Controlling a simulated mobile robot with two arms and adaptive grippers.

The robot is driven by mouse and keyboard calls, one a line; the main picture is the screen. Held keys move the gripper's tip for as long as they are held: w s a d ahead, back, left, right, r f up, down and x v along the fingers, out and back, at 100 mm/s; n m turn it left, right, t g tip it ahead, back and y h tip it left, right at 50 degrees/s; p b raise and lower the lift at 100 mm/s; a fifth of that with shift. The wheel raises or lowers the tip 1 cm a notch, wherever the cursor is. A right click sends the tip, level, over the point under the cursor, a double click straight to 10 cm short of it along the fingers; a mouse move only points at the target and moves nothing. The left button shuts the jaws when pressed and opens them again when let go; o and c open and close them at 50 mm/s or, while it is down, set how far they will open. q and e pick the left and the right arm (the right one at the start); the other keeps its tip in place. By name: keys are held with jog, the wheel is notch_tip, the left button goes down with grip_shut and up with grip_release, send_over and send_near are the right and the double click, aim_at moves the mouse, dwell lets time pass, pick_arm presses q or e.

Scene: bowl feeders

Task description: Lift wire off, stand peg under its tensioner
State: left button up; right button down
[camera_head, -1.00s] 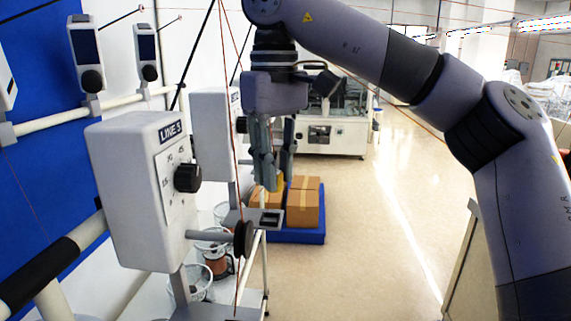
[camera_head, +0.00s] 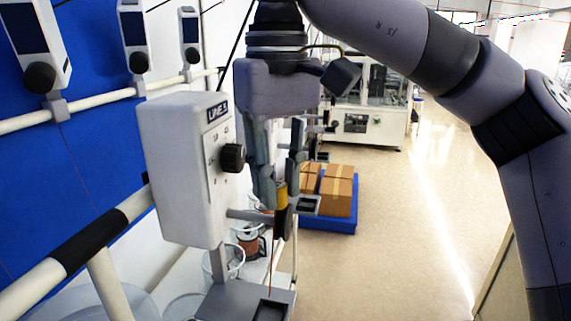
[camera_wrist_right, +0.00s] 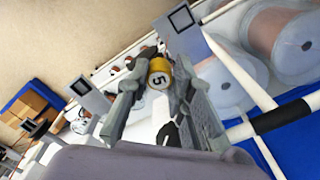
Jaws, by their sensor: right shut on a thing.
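A white tensioner box (camera_head: 178,170) with a dark knob and a label that seems to read LINE 5 stands left of centre. A short arm reaches right from it to a dark wheel (camera_head: 281,222). A thin copper wire (camera_head: 272,262) runs down below the wheel. My right gripper (camera_head: 281,180) is shut on a yellow-topped peg (camera_head: 281,188), which shows a "5" in the wrist view (camera_wrist_right: 159,79). In the head view the peg appears just above the wheel; I cannot tell if they touch. A grey base plate (camera_head: 225,300) with a dark square recess lies below. My left gripper is out of view.
Another small plate with a dark square (camera_head: 308,205) lies behind the gripper. Cardboard boxes (camera_head: 337,196) sit on a blue pallet (camera_head: 330,222). The floor (camera_head: 400,250) at the right is open.

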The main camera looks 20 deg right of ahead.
jog(key=s+a+f, duration=0.1)
jog(key=s+a+f+b, duration=0.1)
jog(key=s+f+b, duration=0.1)
jog(key=s, duration=0.1)
jog(key=shift+s+a, duration=0.1)
jog(key=shift+a, duration=0.3)
dwell(0.4)
